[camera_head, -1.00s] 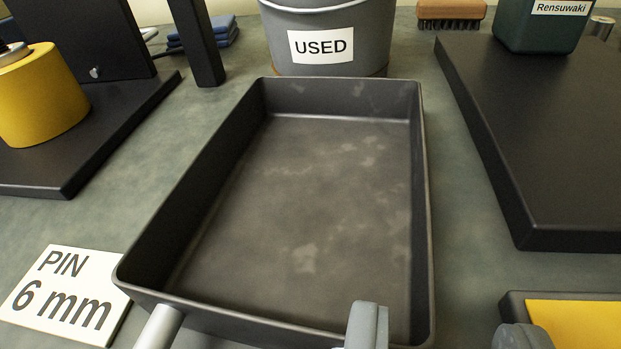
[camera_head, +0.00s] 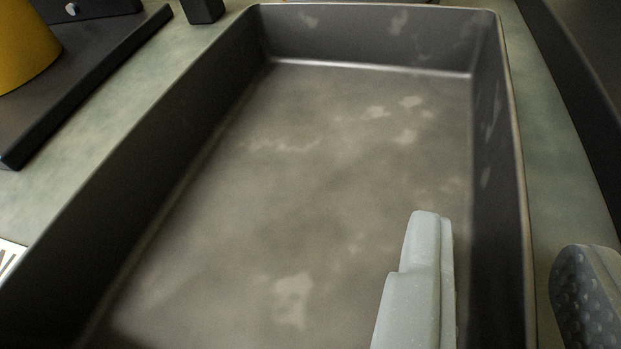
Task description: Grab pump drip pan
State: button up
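The drip pan (camera_head: 270,170) is a dark grey rectangular tray with upright walls and pale stains on its floor. It fills most of the view and looks empty. My gripper (camera_head: 505,265) is open at the lower right. Its left finger shows over the inside of the pan, and its right finger is outside, right of the pan's right wall (camera_head: 515,190). The wall runs between the two fingers, with a gap to each. The pan's near end is out of view.
A black plate (camera_head: 100,80) with a yellow round part (camera_head: 22,45) stands at the upper left. A dark post (camera_head: 203,8) is behind the pan's far left corner. A black slab (camera_head: 580,80) lies at the right.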

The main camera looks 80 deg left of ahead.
grip_shut()
jog(key=shift+r, duration=0.1)
notch_tip(320, 180, up, 4)
jog(key=p, duration=0.4)
jog(key=s+a, duration=0.1)
jog(key=s, duration=0.1)
jog(key=s+a+b, duration=0.1)
jog(key=s, duration=0.2)
jog(key=s+a, duration=0.1)
jog(key=s, duration=0.1)
jog(key=shift+s+a+b, duration=0.2)
jog(key=shift+s+b, duration=0.05)
jog(key=shift+b, duration=1.2)
